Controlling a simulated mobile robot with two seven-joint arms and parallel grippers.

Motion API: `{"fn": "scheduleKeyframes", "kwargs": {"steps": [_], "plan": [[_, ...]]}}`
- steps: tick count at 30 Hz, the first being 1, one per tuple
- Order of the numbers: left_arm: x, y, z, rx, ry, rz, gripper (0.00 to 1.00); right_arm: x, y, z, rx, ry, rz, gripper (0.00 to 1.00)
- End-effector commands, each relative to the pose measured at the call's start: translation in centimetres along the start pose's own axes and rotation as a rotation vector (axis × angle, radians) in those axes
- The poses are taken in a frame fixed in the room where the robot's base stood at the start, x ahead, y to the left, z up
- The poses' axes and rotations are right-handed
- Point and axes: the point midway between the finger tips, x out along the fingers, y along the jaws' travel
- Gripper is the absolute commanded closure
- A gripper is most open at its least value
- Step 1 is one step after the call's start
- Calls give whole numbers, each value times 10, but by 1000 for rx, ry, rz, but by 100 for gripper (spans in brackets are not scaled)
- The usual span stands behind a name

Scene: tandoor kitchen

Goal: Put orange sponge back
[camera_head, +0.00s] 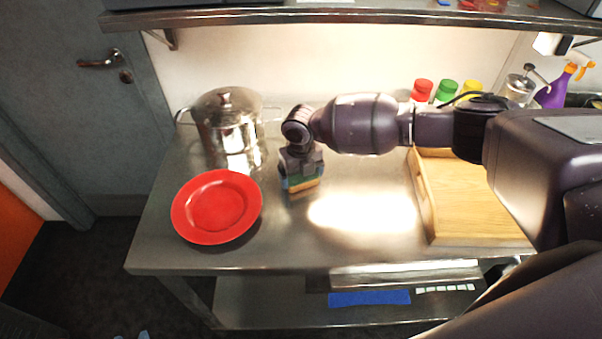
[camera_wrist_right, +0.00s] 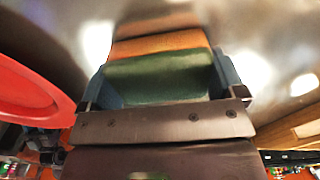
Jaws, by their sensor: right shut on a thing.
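The orange sponge (camera_wrist_right: 160,44) has a green layer on its near side and shows between the fingers in the right wrist view. In the head view the sponge (camera_head: 304,186) is a small orange and green strip under my right gripper (camera_head: 300,177), just right of the red plate. My right gripper (camera_wrist_right: 165,85) is shut on the sponge, with a blue-grey finger on each side of it. The sponge is at or just above the steel counter (camera_head: 330,245); I cannot tell if it touches. My left gripper is not in view.
A red plate (camera_head: 215,207) lies left of the gripper, with a steel pot (camera_head: 228,128) behind it. A wooden tray (camera_head: 470,200) stands on the right. Several capped bottles (camera_head: 446,91) stand at the back, under a shelf (camera_head: 350,15). The counter between plate and tray is clear.

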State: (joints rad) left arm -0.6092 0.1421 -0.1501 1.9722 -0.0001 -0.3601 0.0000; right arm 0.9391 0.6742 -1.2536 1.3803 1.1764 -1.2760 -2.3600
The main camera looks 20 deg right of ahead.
Motion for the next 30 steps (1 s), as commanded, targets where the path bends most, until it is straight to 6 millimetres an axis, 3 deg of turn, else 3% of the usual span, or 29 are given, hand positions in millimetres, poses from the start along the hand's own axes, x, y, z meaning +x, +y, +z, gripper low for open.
{"fn": "scheduleKeyframes", "kwargs": {"steps": [5,6,8,15,20,30], "plan": [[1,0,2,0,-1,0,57,3,0,0,0,0,0,30],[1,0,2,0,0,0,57,3,0,0,0,0,0,10],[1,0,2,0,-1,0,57,2,0,0,0,0,0,0],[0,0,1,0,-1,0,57,1,0,0,0,0,0,0],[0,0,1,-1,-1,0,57,-10,-1,1,1,-2,-1,0],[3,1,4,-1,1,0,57,-72,-1,1,0,-3,-1,0]]}}
